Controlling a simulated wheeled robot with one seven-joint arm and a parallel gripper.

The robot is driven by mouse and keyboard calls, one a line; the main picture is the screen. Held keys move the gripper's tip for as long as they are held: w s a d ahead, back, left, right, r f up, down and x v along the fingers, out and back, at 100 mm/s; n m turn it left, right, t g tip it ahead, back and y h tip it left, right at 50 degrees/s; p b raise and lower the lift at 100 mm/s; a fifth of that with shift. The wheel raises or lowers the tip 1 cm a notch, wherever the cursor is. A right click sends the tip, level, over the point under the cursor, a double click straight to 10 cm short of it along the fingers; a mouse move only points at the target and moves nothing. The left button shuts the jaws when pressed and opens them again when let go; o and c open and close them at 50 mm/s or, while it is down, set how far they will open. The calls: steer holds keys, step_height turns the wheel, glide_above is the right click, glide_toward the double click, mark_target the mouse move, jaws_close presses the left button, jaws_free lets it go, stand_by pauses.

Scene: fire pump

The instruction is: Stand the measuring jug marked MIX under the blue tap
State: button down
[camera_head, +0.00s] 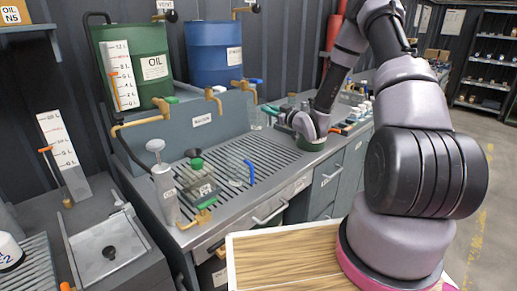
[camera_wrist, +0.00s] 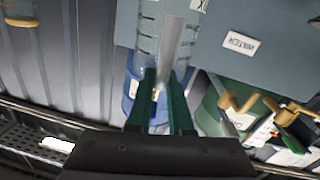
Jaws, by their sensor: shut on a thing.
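A clear measuring jug (camera_head: 258,121) with graduation marks is at the far end of the bench, just below the spout of the blue-handled tap (camera_head: 250,84). My gripper (camera_head: 272,110) is shut on it from the right. In the wrist view, the two green fingers (camera_wrist: 166,100) close on the clear jug (camera_wrist: 150,38). Only an X of a label shows at the top edge there, so MIX cannot be read in full. I cannot tell whether the jug's base touches the bench.
The slotted drain top (camera_head: 222,160) is partly free. Another brass tap (camera_head: 214,97) is left of the jug. Green (camera_head: 134,62) and blue (camera_head: 215,52) drums stand behind.

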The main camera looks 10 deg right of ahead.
mark_target(263, 129)
steer(key=shift+w+r+g+y, duration=0.1)
steer(key=shift+r+g+y, duration=0.2)
steer(key=shift+y, duration=0.1)
steer(key=shift+d+f, duration=0.15)
step_height(263, 129, down, 10)
steer(key=shift+r, duration=0.1)
stand_by(0.3)
steer(key=c, duration=0.8)
jaws_free()
steer(key=shift+c, duration=0.2)
